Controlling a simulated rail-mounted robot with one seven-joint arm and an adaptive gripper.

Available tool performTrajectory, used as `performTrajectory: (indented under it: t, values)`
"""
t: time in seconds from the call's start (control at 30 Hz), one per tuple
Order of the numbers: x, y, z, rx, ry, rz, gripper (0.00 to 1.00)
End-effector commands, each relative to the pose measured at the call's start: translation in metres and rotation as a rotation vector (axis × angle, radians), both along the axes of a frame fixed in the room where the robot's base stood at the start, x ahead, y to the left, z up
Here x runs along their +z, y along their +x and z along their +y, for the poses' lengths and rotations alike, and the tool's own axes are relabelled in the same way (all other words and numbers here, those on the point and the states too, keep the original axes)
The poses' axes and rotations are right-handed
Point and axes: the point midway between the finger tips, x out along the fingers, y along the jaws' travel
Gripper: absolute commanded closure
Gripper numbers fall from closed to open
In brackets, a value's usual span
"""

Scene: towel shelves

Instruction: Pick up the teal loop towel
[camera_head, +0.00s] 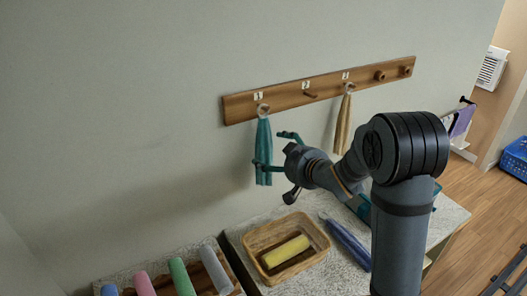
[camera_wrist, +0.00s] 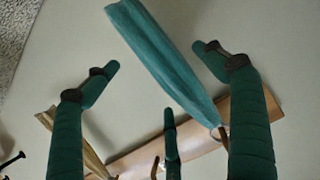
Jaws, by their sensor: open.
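The teal loop towel (camera_head: 264,153) hangs by its loop from the leftmost peg, labelled 1, of the wooden rack. In the wrist view the towel (camera_wrist: 165,62) runs from the top down to its loop at lower right, against the wall. My gripper (camera_head: 270,149) is open beside the towel, its teal fingers reaching toward it from the right. In the wrist view my gripper (camera_wrist: 157,58) has its fingers spread, and the towel shows between the left and right ones. No grip on the towel shows; I cannot tell whether any finger touches it.
The wooden rack (camera_head: 325,89) has several pegs, and a tan towel (camera_head: 342,122) hangs to the right. Below are a basket (camera_head: 262,237) with a yellow rolled towel (camera_head: 286,251), a blue rolled towel (camera_head: 346,243) and several coloured rolls (camera_head: 180,276). The wall left of the teal towel is clear.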

Motion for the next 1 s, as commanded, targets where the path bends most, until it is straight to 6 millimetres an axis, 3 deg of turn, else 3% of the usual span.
performTrajectory:
  t: [0.4, 0.7, 1.0]
  values:
    - [-0.013, 0.036, 0.025, 0.000, -0.002, 0.003, 0.16]
    - [-0.016, 0.039, 0.026, -0.001, -0.001, -0.001, 0.16]
    - [-0.016, 0.039, 0.026, -0.001, -0.001, 0.001, 0.33]
